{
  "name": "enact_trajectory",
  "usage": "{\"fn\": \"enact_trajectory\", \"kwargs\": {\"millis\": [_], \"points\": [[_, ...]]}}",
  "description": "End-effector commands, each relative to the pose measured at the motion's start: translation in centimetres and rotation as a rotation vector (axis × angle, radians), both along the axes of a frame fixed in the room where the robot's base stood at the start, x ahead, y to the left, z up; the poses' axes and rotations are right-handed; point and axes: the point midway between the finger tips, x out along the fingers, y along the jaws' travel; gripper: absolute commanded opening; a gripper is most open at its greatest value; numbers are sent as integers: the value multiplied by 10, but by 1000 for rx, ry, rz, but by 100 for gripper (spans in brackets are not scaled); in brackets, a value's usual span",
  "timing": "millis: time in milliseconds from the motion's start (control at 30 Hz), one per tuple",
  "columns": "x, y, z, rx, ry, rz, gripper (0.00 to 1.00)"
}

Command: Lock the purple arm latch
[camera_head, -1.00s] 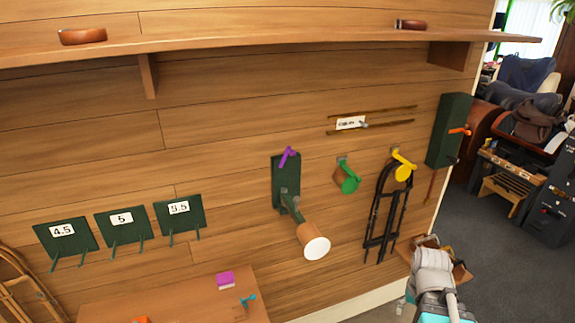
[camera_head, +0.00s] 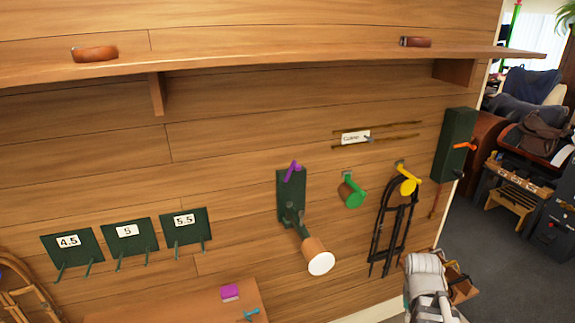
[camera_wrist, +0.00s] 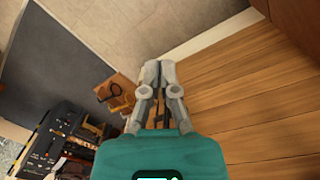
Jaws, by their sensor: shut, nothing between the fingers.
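The purple arm latch (camera_head: 292,171) is a small purple lever at the top of a dark green wall plate (camera_head: 291,200). It tilts up to the right. Below it, a bracket carries a wooden cylinder with a white end (camera_head: 319,260) out from the wall. The latch does not show in the wrist view. My gripper (camera_wrist: 158,70) has its grey fingers shut and empty in the wrist view, beside the plank wall and above the floor. In the head view my arm is at the bottom right, well right of and below the latch; the fingertips cannot be made out there.
A green round piece (camera_head: 353,192) and a yellow lever (camera_head: 408,184) over a black frame hang right of the plate. A green box with an orange lever (camera_head: 464,146) is farther right. A shelf (camera_head: 300,59) runs above. A wooden bench (camera_head: 180,302) stands below.

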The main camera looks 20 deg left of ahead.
Motion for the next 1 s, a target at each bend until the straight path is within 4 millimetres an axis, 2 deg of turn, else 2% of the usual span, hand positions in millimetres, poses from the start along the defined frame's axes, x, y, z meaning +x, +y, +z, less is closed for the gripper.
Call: {"fn": "enact_trajectory", "kwargs": {"millis": [33, 267, 567, 1000], "points": [[9, 6, 8, -21, -3, 17, 0], [38, 32, 31, -138, -22, 94, 0], [74, 76, 64, -294, -63, 198, 0], [118, 158, 121, -513, -158, 344, 0]]}}
